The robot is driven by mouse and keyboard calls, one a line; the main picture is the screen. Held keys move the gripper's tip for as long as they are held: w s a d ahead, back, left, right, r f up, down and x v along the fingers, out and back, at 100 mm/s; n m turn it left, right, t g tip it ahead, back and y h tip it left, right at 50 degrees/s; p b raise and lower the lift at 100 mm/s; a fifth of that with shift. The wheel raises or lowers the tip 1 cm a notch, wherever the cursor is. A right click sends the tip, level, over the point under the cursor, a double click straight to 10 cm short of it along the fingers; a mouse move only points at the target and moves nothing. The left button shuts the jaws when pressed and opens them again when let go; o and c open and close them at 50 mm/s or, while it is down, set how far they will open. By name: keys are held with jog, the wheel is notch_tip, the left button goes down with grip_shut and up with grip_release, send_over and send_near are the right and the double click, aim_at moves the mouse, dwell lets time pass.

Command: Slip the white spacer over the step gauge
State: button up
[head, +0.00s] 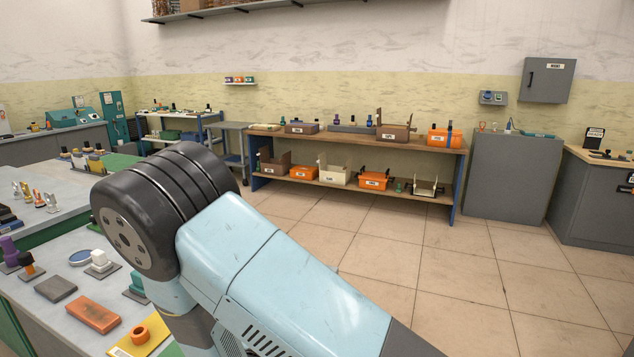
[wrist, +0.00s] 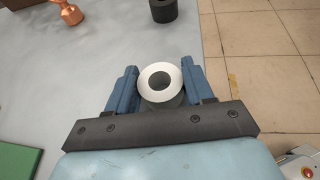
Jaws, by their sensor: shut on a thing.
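The white spacer (wrist: 146,77) is a ring in the wrist view, held between the two blue fingers of my gripper (wrist: 160,84). The fingers press on its left and right sides. Its hole shows dark grey, and a dark grey shape shows just below the ring; I cannot tell whether the ring is around anything. The step gauge is not clear to me in the wrist view. In the head view a white stepped piece (head: 99,261) stands on a dark plate on the left bench; I cannot tell if it is the gauge. My arm hides my gripper there.
In the wrist view, a copper-coloured piece (wrist: 69,13) and a black cylinder (wrist: 163,11) stand on the grey bench top (wrist: 110,40), beyond my gripper. A green patch (wrist: 17,160) lies lower left. The bench edge and tiled floor are to the right.

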jog(key=c, duration=0.3)
jog(key=shift+r, duration=0.1)
jog(key=shift+r, duration=0.1)
jog(key=shift+r, duration=3.3)
